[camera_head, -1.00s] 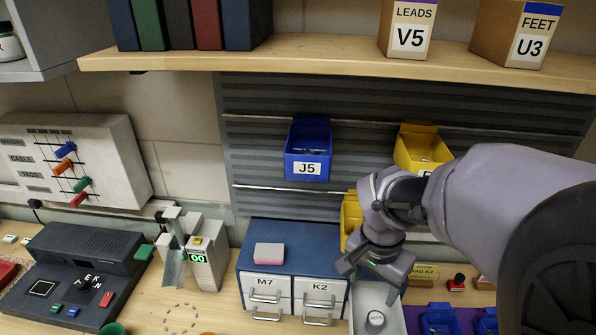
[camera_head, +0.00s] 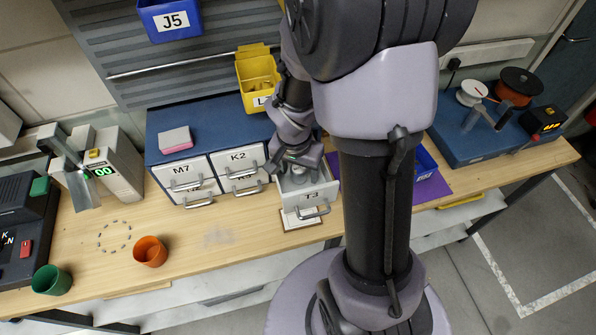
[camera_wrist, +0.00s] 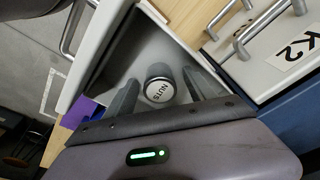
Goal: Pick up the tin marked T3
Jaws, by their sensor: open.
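I see no T3 on the tin; the drawer (camera_head: 318,190) has a front label that appears to read T3 in the head view. My gripper (camera_wrist: 159,92) is open, with one finger on each side of the tin in the picture and a gap to both. In the head view my gripper (camera_head: 294,158) is over the drawer's back part, and the tin there is largely hidden by it.
The drawer belongs to a blue cabinet (camera_head: 168,122) with closed drawers M7 and K2 (camera_head: 240,160) beside it. A pink-and-white block (camera_head: 176,139) lies on top. A yellow bin (camera_head: 257,80) hangs close behind my arm. The bench front holds an orange cup (camera_head: 150,251).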

